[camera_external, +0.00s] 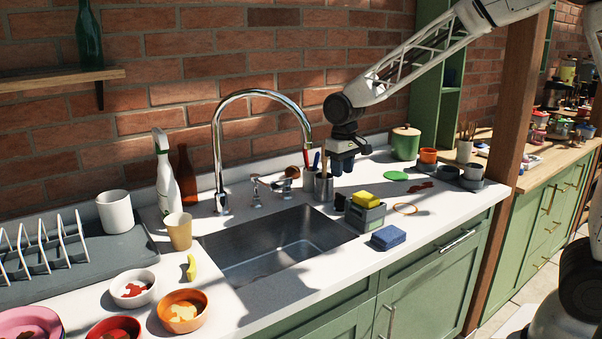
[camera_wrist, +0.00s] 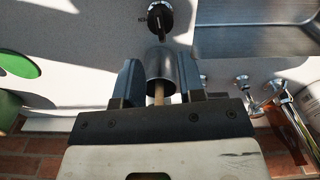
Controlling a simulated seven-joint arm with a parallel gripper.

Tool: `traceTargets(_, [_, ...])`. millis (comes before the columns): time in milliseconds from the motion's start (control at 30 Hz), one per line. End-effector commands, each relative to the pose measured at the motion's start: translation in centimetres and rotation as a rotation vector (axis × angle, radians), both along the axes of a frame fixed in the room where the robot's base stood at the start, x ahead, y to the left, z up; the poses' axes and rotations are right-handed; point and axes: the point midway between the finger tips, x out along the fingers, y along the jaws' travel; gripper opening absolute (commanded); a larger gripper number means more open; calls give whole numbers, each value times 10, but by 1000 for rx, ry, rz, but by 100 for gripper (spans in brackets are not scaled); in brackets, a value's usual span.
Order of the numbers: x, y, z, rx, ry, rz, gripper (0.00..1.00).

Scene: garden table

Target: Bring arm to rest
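My gripper (camera_external: 343,167) hangs from the arm, pointing down over the counter behind the sink's right end. In the wrist view its two dark fingers (camera_wrist: 160,85) are apart, so it is open. A metal utensil cup (camera_wrist: 159,66) shows between the fingers in that view. In the external view the cup (camera_external: 323,188) stands on the counter just left of and below my gripper, with utensils sticking up. I cannot tell the exact height of the fingers above it. Nothing is visibly held.
The sink (camera_external: 275,245) and curved faucet (camera_external: 220,150) are to the left. A grey caddy with a yellow sponge (camera_external: 367,199) and a blue sponge (camera_external: 388,238) lie in front. A green canister (camera_external: 405,143) stands to the right. The brick wall (camera_external: 290,80) is behind.

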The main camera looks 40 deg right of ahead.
Motion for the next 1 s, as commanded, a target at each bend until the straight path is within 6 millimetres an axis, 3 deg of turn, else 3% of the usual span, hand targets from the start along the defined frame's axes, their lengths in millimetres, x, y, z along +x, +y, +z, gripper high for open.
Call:
traceTargets(167, [-7, -9, 9, 2, -8, -4, 36])
traceTargets(367, [-30, -36, 30, 7, -26, -17, 36])
traceTargets(700, [-98, -98, 74, 16, -75, -45, 36])
traceTargets(1000, [-166, -146, 99, 19, -120, -70, 36])
